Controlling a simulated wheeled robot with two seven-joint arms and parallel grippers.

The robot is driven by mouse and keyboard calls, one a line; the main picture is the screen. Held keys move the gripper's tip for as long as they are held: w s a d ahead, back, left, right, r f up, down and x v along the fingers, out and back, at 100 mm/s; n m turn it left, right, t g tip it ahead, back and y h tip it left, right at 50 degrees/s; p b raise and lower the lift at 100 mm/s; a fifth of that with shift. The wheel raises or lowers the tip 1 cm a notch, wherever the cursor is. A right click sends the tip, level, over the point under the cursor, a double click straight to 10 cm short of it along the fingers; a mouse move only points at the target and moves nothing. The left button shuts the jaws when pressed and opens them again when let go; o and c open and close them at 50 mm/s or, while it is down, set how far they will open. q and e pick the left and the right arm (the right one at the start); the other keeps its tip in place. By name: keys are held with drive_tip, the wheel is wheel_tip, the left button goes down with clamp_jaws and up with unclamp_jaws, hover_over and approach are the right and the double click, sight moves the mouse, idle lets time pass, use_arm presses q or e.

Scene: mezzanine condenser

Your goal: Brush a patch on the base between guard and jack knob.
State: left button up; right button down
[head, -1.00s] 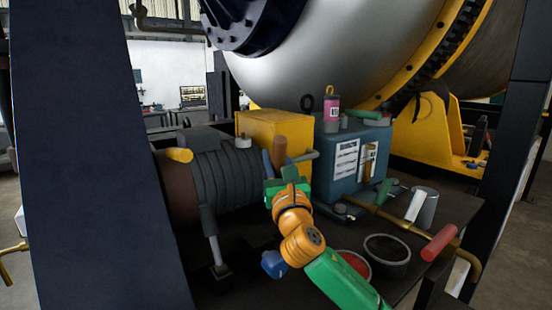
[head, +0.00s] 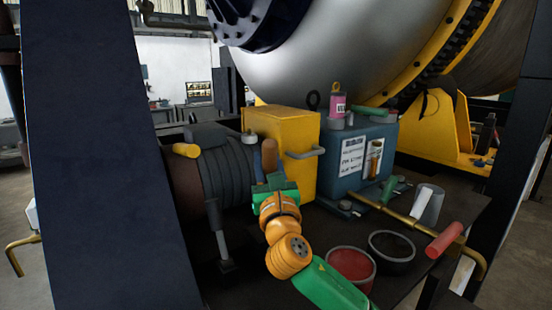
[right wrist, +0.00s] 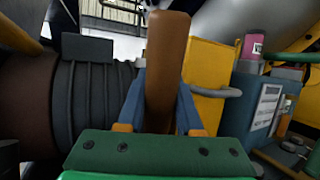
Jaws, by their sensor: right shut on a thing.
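My right gripper (head: 268,172) is shut on a brown, rounded handle (head: 270,153), which stands upright between its blue fingers. The handle also fills the middle of the right wrist view (right wrist: 166,65). Any bristles are out of sight. The gripper is in front of the left part of a yellow box (head: 297,150), possibly the guard, and right of a ribbed grey motor (head: 223,175). The dark base (head: 325,222) spreads below; my right arm hides part of it. I cannot make out the jack knob for certain. My left gripper is not in view.
A teal box (head: 335,178) with paper labels stands right of the yellow one, with a pink canister (head: 338,107) on top. A red-filled pot (head: 350,264), a black bowl (head: 391,246), a grey cup (head: 434,206) and a brass bar (head: 405,220) with red grip crowd the right.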

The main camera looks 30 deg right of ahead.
drive_tip(key=shift+d+f, duration=0.1)
drive_tip(key=shift+d, duration=0.15)
drive_tip(key=shift+s+a, duration=0.7)
drive_tip(key=shift+a, duration=1.35)
drive_tip(key=d, duration=0.7)
drive_tip(key=shift+w+d, duration=0.35)
drive_tip(key=shift+w, duration=0.1)
